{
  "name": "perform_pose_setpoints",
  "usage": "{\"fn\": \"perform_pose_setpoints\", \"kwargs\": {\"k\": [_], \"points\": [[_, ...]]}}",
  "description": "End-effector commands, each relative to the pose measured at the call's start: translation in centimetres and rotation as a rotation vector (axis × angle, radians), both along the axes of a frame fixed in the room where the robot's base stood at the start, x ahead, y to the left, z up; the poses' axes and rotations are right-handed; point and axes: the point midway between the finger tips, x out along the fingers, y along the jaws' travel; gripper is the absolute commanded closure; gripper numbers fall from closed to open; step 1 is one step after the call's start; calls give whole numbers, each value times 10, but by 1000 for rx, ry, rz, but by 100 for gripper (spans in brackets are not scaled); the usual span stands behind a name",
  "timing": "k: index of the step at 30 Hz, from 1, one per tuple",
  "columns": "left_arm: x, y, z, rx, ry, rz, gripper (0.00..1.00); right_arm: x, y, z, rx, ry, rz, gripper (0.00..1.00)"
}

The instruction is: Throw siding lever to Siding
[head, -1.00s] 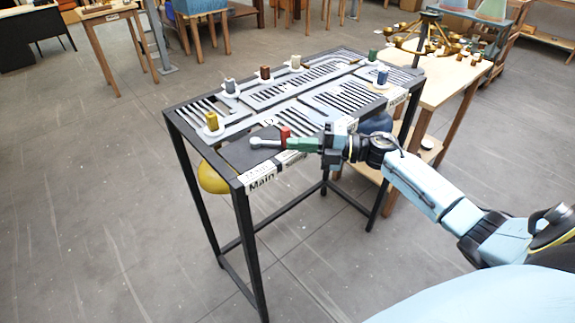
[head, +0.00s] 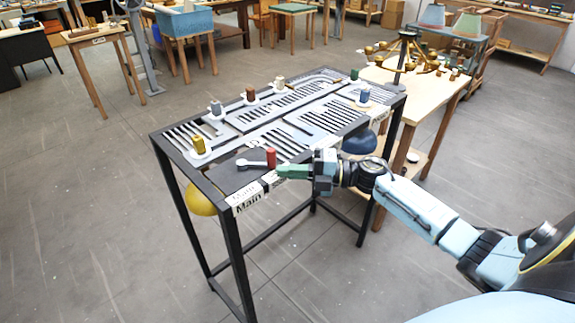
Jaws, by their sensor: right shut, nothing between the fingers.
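The siding lever is a pale bar (head: 252,163) with a round end at its left and an upright red handle (head: 271,157) at its right. It lies on the dark plate at the near-left corner of the track table. My right gripper (head: 279,172) has green fingers, which are shut and empty. Its tips are just below the red handle in the picture, close to it; I cannot tell whether they touch. The "Main" label (head: 248,203) is on the table's near edge. The "Siding" label is mostly hidden by my right gripper. My left gripper is out of view.
The black-framed table (head: 228,250) carries slotted track panels and several coloured pegs, including a yellow one (head: 198,146). A yellow bowl-like shape (head: 200,200) hangs under its left end. A wooden bench (head: 430,90) stands behind at right. The floor in front is clear.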

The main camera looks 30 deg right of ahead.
Motion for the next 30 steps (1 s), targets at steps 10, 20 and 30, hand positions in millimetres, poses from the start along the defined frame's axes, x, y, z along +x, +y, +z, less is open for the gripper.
{"fn": "perform_pose_setpoints", "kwargs": {"k": [10, 20, 30], "points": [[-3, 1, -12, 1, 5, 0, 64, -41, -56, -3, -3, 3, 6, 100], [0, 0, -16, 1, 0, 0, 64, -55, -81, -1, 0, 1, 8, 100], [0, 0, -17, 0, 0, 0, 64, -49, -90, -37, 97, 82, -116, 100]]}}
